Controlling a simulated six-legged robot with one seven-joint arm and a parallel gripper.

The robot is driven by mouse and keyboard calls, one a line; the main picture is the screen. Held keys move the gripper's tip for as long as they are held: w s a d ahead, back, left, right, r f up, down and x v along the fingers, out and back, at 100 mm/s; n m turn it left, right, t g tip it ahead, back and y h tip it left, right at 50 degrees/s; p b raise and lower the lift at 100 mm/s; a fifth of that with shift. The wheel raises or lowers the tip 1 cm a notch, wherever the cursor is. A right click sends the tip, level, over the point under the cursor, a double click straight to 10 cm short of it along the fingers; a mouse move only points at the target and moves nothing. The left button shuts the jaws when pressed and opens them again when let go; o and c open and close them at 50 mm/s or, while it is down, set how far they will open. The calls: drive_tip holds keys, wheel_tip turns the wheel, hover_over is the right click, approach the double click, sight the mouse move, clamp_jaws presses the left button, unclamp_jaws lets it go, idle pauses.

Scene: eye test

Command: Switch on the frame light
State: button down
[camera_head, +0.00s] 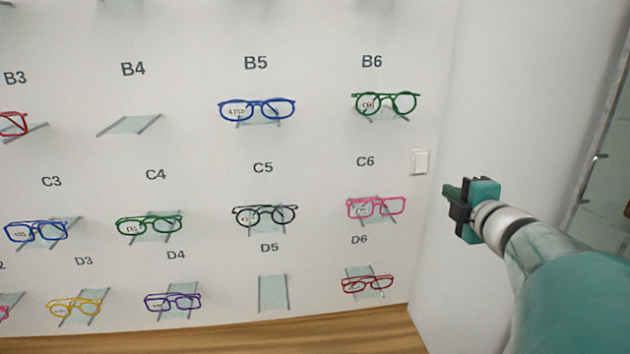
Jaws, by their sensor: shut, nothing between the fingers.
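A white light switch (420,162) is on the white wall, to the right of the C6 glasses and close to the wall's right edge. Whether it is on or off cannot be told. My gripper (449,192) is shut and empty. It appears just below and to the right of the switch, with its fingertips pointing left. It looks apart from the switch, though the depth between them is hard to judge. My arm reaches in from the lower right.
Small glass shelves hold glasses, such as the pink pair (376,207) under C6, the green pair (386,103) under B6 and the red pair (367,284) under D6. Shelves B4 (130,125) and D5 (273,293) are empty. A glass cabinet (605,170) stands at the far right.

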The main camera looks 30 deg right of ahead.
sight(419, 173)
drive_tip(key=x, duration=1)
drive_tip(key=shift+w, duration=0.35)
drive_tip(key=shift+w+d+f, duration=0.1)
drive_tip(key=shift+w+f, duration=0.1)
drive_tip(key=shift+w, duration=0.05)
drive_tip(key=shift+s, duration=0.15)
